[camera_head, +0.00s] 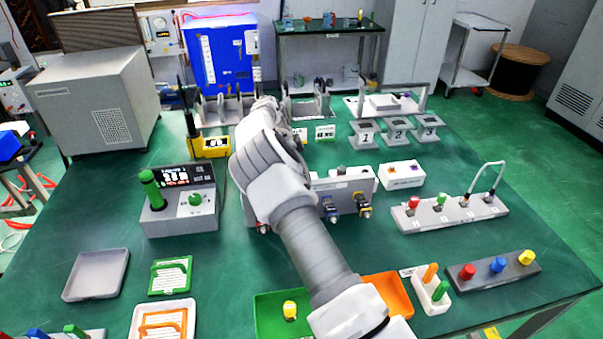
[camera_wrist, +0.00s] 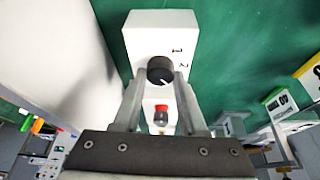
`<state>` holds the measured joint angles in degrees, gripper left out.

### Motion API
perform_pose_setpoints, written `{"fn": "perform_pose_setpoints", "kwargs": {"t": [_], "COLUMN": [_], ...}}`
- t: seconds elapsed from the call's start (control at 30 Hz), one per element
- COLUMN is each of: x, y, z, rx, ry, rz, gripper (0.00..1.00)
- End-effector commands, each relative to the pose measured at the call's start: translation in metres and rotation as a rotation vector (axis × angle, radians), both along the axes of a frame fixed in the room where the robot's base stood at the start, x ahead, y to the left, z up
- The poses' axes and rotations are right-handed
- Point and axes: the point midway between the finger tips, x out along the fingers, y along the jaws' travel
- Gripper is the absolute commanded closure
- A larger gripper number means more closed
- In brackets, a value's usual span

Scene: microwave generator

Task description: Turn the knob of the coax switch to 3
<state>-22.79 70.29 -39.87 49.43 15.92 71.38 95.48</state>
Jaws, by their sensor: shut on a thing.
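The coax switch appears to be the white box (camera_wrist: 148,22) in the wrist view, with a round black knob (camera_wrist: 160,68) on its face. The digits 1 and 2 show to the right of the knob; a 3 cannot be seen. A pale mark on the knob seems to point to the lower right. My gripper (camera_wrist: 158,82) has one finger on each side of the knob and is shut on it. A red part (camera_wrist: 161,114) shows between the fingers, below the knob. In the head view my arm hides the gripper and the knob.
A large pale surface stands close on the left in the wrist view (camera_wrist: 62,60). In the head view, a grey panel with connectors (camera_head: 350,190) stands beside my arm. Numbered stands (camera_head: 397,132) and a grey block with a cable (camera_head: 450,213) are to the right.

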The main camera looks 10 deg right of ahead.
Motion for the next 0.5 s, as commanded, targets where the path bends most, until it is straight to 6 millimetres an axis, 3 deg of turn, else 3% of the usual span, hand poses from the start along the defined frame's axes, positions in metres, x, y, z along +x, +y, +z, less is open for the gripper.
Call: {"fn": "perform_pose_setpoints", "kwargs": {"t": [0.2,0.23,0.37,0.5], "x": [0.0001,0.0001,0.0000,0.0000], "y": [0.0005,0.0005,0.0004,0.0002], "z": [-0.0001,-0.0001,-0.0002,-0.0001], "rx": [0.002,0.002,0.001,0.001], "ry": [-0.001,-0.001,0.000,0.000], "rz": [-0.001,-0.001,0.000,0.000], "gripper": [1.00,0.55,0.32,0.29]}}
